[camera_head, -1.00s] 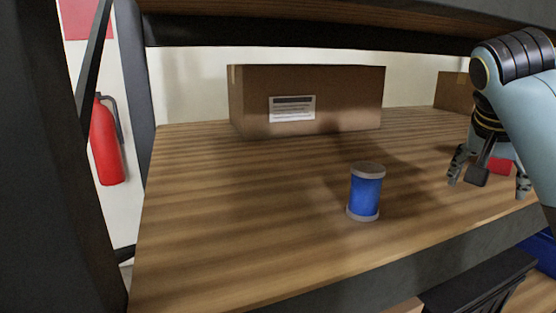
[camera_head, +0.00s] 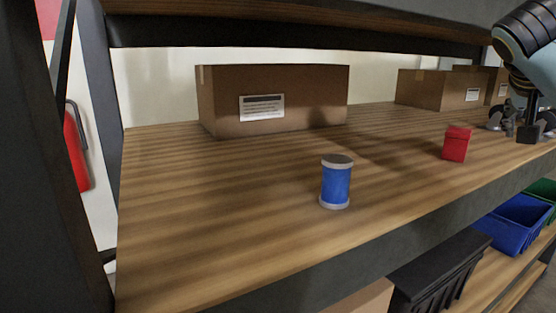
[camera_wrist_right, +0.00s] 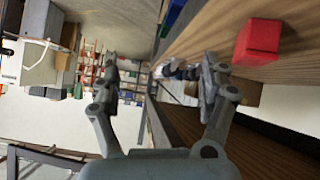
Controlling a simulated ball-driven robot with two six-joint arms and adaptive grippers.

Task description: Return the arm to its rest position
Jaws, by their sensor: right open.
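My right gripper (camera_head: 522,122) is at the right edge of the head view, over the far right part of the wooden shelf (camera_head: 230,235). It is open, and nothing shows between its fingers in the right wrist view (camera_wrist_right: 157,85). A red block (camera_head: 457,144) stands on the shelf to the left of the gripper, apart from it. The block also shows at the upper right of the right wrist view (camera_wrist_right: 259,42). A blue spool with grey ends (camera_head: 336,183) stands upright near the middle of the shelf. My left gripper is not in view.
A large cardboard box (camera_head: 272,100) stands at the back of the shelf, with smaller boxes (camera_head: 440,90) at the back right. Below are a black crate (camera_head: 440,270) and a blue bin (camera_head: 515,225). A dark post (camera_head: 60,180) is at left. The shelf's left front is clear.

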